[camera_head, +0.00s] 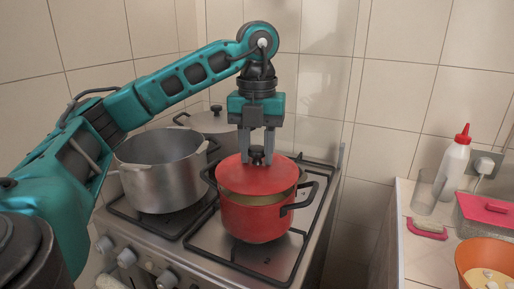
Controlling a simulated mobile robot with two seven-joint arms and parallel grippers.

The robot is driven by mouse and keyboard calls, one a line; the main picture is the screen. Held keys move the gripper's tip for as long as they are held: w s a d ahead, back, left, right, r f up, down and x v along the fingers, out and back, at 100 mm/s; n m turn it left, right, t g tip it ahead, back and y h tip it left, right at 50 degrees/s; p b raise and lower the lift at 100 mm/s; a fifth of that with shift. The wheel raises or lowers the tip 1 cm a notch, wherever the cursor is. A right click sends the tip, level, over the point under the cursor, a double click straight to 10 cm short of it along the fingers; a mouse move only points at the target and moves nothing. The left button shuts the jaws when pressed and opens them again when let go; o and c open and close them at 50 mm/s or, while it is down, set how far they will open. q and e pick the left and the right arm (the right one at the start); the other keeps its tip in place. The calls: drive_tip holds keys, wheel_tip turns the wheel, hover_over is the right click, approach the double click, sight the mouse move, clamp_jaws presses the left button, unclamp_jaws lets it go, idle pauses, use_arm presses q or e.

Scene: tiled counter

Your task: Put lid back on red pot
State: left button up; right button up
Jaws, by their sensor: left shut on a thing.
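The red pot (256,222) stands on the stove at the front right, with a dark handle on each side. The red lid (258,178) is over the pot's mouth and sits slightly tilted. A pale strip of the pot's inside shows below its front edge, so the lid is not flush there. My left gripper (257,156) points straight down and is shut on the lid's dark knob. Whether the lid's back edge touches the pot is hidden. My right gripper is not in view.
An open grey metal pot (163,182) stands to the left of the red pot, and a lidded grey pot (212,124) stands behind. The stove's knobs line its front edge. A counter at the right holds a white bottle (454,165), a glass (427,192) and an orange bowl (482,258).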

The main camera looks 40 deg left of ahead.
use_arm(q)
drive_tip(key=o, duration=1.6)
drive_tip(key=shift+r+p, duration=1.15)
drive_tip(key=shift+r, duration=0.1)
drive_tip(key=shift+r+p, duration=0.8)
drive_tip(key=shift+r, duration=1.5)
drive_tip(key=shift+c, duration=0.2)
